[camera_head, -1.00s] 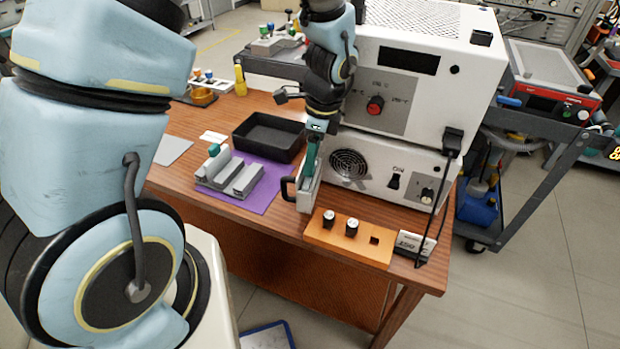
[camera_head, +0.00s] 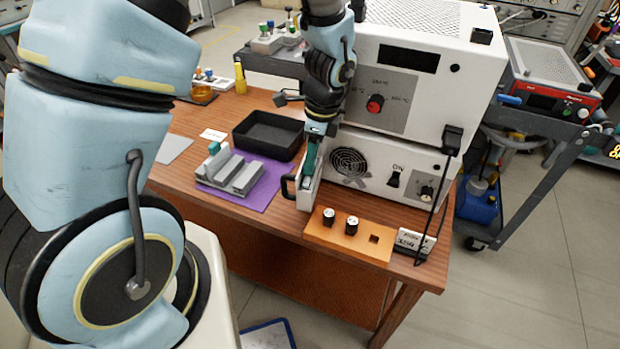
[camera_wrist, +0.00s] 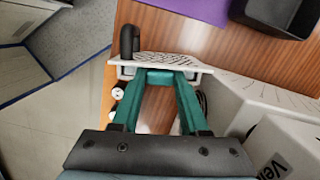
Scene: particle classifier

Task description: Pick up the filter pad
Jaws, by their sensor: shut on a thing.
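The filter pad appears to be a pale, thin plate with a perforated face (camera_wrist: 172,62) and a black handle at one end. In the head view it is the pale upright piece (camera_head: 307,192), standing at or just above the table beside the white machine; I cannot tell if it touches the wood. My gripper (camera_wrist: 166,76), with green fingers, is shut on the plate from above. In the head view my gripper (camera_head: 312,160) points down with the plate below it. The fingertips' contact is partly hidden.
The white machine (camera_head: 420,180) stands close on the right. An orange block (camera_head: 335,240) with two knobs lies in front. A purple mat (camera_head: 262,196) with a grey slotted holder (camera_head: 245,181) is to the left, with a black tray (camera_head: 240,136) behind it.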

